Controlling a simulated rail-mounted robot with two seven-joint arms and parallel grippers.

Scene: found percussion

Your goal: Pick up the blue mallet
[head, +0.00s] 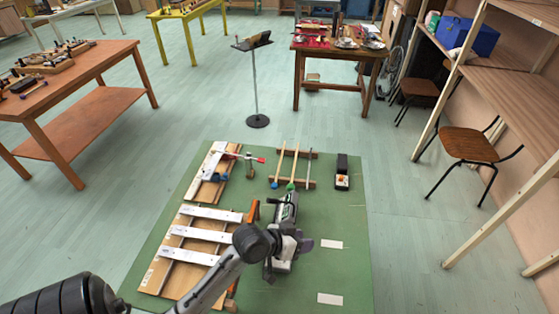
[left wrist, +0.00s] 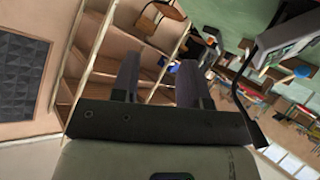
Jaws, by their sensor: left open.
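Two small blue ball heads show in the head view. One blue head (head: 224,176) is at the small wooden bar set, and another blue head (head: 274,185) is at the wooden rail frame. I cannot tell which belongs to the blue mallet; the handles are not clear. A blue ball (left wrist: 303,71) also shows at the right edge of the left wrist view. My left gripper (head: 306,244) is over the mat, nearer to me than both heads and apart from them. Its two fingers (left wrist: 160,80) are apart, with nothing between them. My right gripper is not in view.
White-barred wooden bar instruments (head: 202,232) lie on the left of the green mat (head: 345,275). The wooden rail frame (head: 295,165) and a black box (head: 342,165) lie beyond my gripper. A red mallet head (head: 261,160) is near the small bar set. Shelves (head: 500,60) stand right.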

